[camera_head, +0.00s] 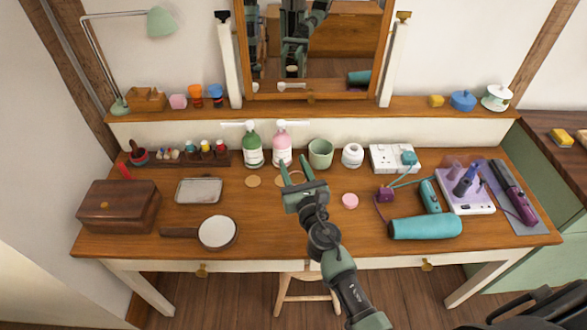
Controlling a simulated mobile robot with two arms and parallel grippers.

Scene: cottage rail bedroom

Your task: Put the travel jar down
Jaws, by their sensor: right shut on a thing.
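My right gripper (297,169) reaches in from the bottom over the middle of the wooden dressing table (270,230). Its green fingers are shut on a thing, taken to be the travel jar. That thing is mostly hidden by the fingers, and its shape and its contact with the tabletop cannot be made out. Two round tan discs (253,181) lie at the gripper's left and behind it. A small pink round item (350,200) lies to its right. My left gripper is not in view.
Behind the gripper stand a green bottle (253,150), a pink bottle (282,149), a green cup (320,154) and a white jar (352,155). A teal hair dryer (425,227) lies right. A hand mirror (217,232) and wooden box (118,206) are left. Bare wood shows at front.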

